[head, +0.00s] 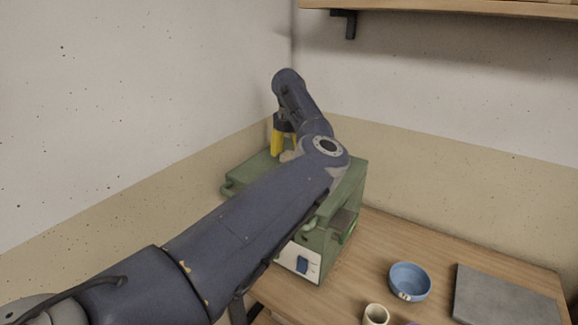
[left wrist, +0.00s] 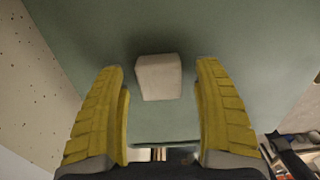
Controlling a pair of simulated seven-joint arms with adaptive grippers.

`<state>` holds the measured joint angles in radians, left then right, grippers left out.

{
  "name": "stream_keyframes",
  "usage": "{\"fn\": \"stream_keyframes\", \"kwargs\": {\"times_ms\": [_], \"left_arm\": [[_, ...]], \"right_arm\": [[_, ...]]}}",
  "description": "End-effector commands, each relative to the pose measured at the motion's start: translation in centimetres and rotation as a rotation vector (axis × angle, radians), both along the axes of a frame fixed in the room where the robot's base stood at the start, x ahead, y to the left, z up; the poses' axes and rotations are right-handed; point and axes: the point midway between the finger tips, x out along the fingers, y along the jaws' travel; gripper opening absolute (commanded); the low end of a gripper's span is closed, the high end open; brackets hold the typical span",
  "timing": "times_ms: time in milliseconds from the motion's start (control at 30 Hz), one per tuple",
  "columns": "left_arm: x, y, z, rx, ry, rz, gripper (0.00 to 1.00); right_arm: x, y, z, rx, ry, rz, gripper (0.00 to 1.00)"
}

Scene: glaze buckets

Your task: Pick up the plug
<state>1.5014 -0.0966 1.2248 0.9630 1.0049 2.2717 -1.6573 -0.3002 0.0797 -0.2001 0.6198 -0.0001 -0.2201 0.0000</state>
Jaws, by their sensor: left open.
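The plug (left wrist: 159,77) is a small pale beige block on the flat green top of a machine, centred in the left wrist view. In the head view a pale bit of it (head: 287,156) shows beside the yellow fingers, mostly hidden by my arm. My left gripper (head: 280,150) points down over the machine top. In the left wrist view its yellow fingers (left wrist: 161,68) are open, one on each side of the plug, with a gap on both sides. My right gripper is not in view.
The green machine (head: 349,190) stands in the corner against the walls, with a white switch panel (head: 300,262) in front. On the wooden table (head: 379,234) are a blue bowl (head: 409,282), a cream cup (head: 376,314) and a grey slab (head: 505,297). A shelf (head: 450,9) hangs above.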

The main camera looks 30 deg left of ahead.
Motion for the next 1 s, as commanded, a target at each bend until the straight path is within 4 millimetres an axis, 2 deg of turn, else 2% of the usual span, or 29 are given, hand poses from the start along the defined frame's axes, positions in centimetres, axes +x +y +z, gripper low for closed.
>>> {"fn": "stream_keyframes", "kwargs": {"times_ms": [233,733,1000], "left_arm": [[0.02,-0.01,0.01,0.000,-0.001,0.000,0.68],[0.02,-0.01,0.02,0.000,0.000,-0.001,0.10],[0.02,-0.01,0.08,0.000,-0.001,-0.001,0.09]], "right_arm": [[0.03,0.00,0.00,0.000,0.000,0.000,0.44],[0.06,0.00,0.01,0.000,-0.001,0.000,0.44],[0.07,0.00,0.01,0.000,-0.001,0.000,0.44]]}}
